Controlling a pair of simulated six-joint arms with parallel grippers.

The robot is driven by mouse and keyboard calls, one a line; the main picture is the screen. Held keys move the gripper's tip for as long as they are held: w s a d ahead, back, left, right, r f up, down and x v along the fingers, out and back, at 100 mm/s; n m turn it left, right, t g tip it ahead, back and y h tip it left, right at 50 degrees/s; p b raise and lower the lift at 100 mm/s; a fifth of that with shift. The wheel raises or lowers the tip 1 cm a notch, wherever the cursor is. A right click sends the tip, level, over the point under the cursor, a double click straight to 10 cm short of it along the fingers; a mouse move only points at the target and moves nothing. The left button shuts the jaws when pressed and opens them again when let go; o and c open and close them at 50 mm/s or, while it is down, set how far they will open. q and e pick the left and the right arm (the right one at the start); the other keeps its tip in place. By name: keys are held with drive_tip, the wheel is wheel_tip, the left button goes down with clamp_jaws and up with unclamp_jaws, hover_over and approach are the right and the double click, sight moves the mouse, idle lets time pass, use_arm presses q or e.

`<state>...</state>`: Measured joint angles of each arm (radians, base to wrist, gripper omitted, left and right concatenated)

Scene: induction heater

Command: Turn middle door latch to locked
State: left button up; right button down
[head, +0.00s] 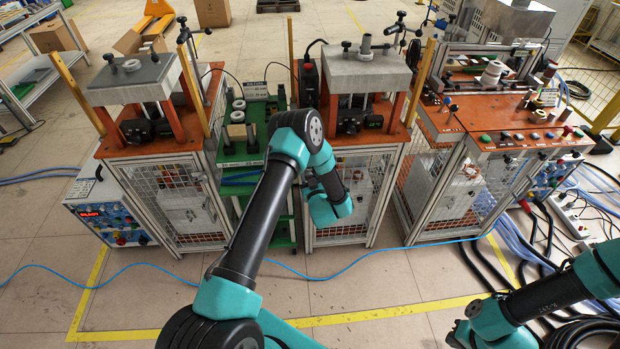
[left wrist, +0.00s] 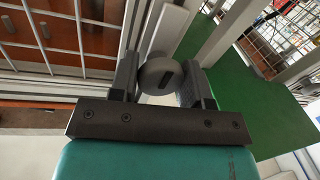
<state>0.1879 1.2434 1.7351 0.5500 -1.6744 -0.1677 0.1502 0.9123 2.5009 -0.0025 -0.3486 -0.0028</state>
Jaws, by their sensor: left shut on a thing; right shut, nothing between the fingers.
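The middle cabinet's mesh door (head: 368,178) stands behind my left arm in the head view. Its latch is hidden there by my wrist. In the left wrist view the door latch (left wrist: 160,74) is a round grey knob with a short dark slot, close to the door frame. My left gripper (left wrist: 162,88) has one dark finger on each side of the knob and is shut on it. In the head view my left gripper's fingers are hidden behind the teal wrist. My right gripper (head: 456,337) is low at the bottom edge, empty and far from the door, its fingers hard to make out.
A left cabinet (head: 180,205) and a right cabinet (head: 455,190) flank the middle one. A green shelf rack (head: 240,155) stands just left of it. A blue cable (head: 385,253) crosses the floor in front. Black hoses (head: 535,265) lie near my right arm.

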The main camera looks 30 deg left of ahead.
use_arm(q)
drive_tip(key=shift+n, duration=0.3)
drive_tip(key=n, duration=0.3)
drive_tip(key=shift+h, duration=0.4)
drive_tip(key=n, duration=0.4)
drive_tip(key=shift+h, duration=0.4)
drive_tip(key=n, duration=0.4)
drive_tip(key=shift+h, duration=0.3)
drive_tip(key=n+h, duration=0.1)
drive_tip(key=n, duration=0.3)
drive_tip(key=shift+n, duration=0.3)
drive_tip(key=o, duration=0.9)
drive_tip(key=v, duration=1.7)
drive_tip(key=shift+s+f, duration=0.1)
drive_tip(key=shift+s, duration=0.2)
